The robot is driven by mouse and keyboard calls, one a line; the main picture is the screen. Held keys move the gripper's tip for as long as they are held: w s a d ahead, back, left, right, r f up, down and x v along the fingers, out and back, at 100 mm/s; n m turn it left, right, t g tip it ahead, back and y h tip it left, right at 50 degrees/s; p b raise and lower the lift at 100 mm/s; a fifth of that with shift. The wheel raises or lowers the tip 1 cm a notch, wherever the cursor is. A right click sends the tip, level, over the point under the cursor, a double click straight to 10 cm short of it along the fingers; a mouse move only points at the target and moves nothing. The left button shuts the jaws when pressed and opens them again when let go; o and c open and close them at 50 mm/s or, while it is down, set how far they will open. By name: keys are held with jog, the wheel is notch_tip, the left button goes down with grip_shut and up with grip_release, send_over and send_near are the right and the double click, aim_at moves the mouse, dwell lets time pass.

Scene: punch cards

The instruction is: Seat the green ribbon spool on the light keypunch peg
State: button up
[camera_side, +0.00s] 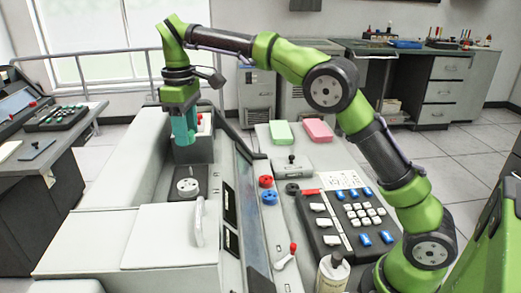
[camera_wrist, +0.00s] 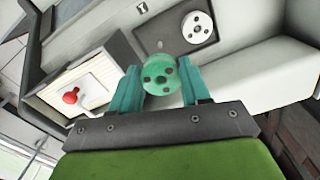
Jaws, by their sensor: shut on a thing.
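The green ribbon spool (camera_wrist: 160,75) is a green disc with dark holes, gripped between the two teal fingers of my gripper (camera_wrist: 160,88) in the wrist view. In the side view my gripper (camera_side: 184,135) points down above the far end of the keypunch's dark plate (camera_side: 190,168); its fingers hide the spool. A white round piece with holes (camera_side: 188,187) sits nearer on that plate, and it also shows in the wrist view (camera_wrist: 197,27), apart from the held spool. A small round feature (camera_wrist: 160,44) shows on the plate. I cannot tell which is the light peg.
A red spool (camera_side: 265,181), a blue spool (camera_side: 269,197) and a black one (camera_side: 292,188) lie right of the machine. A keypad (camera_side: 355,215), green and pink card stacks (camera_side: 281,134) and a bottle (camera_side: 333,272) stand further right. A red-knobbed lever (camera_wrist: 70,97) is near my gripper.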

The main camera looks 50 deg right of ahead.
send_over(194, 175)
jog(key=shift+a+f, duration=0.1)
jog(key=shift+f, duration=2.75)
jog(key=shift+f, duration=0.45)
jog(key=shift+f, duration=0.4)
jog(key=shift+f, duration=0.3)
jog(key=shift+f, duration=0.25)
jog(key=shift+f, duration=0.35)
dwell(0.4)
